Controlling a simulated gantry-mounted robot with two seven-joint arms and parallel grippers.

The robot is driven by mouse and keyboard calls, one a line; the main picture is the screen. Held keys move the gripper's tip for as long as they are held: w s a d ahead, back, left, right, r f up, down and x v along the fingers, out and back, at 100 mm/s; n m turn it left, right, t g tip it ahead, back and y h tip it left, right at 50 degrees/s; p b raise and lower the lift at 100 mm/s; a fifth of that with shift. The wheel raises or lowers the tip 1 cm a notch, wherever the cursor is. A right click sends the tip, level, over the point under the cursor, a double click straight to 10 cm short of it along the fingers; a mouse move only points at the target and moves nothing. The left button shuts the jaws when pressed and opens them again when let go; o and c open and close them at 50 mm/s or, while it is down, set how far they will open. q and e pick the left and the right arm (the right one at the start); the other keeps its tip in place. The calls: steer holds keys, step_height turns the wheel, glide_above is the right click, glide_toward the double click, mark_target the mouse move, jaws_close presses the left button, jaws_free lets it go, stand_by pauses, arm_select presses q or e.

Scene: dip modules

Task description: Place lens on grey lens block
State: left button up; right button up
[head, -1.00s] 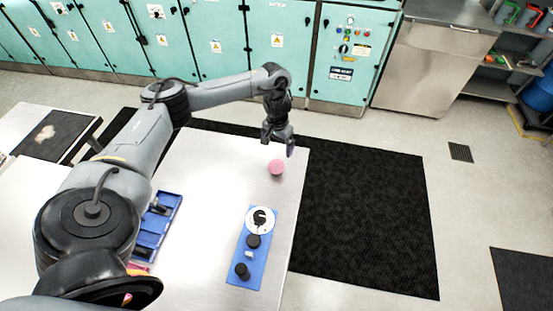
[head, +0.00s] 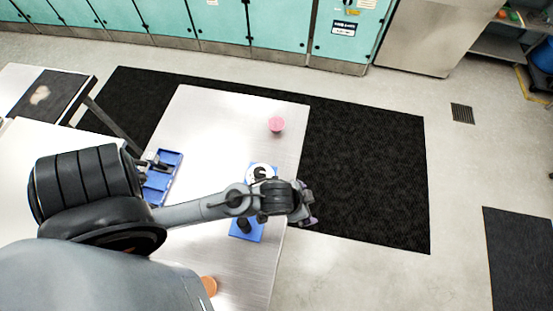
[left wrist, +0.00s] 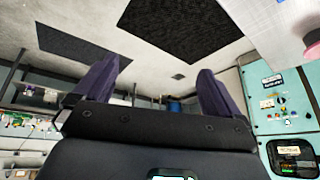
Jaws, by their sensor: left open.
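My left gripper (head: 306,204) is over the right edge of the table, beside the blue board (head: 242,237). In the left wrist view its two purple fingers (left wrist: 158,72) are spread apart with nothing between them. The blue board carries a white disc (head: 262,171) with a black piece on it. A black knob (head: 244,225) stands nearer the front of the board. My forearm and wrist cover the board's middle, so the small pale block there is hidden. I cannot make out a separate lens. My right gripper is not in view.
A pink round object (head: 276,124) stands near the table's far right. A blue tray (head: 163,172) with dark parts lies at the left. An orange round object (head: 209,285) is at the front. The metal table (head: 215,120) is clear towards the back.

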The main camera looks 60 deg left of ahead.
arm_select(q)
steer(key=s+a+n+g, duration=0.1)
steer(key=s+a+g, duration=0.1)
steer(key=s+a, duration=0.2)
steer(key=s, duration=0.3)
steer(key=shift+r, duration=0.4)
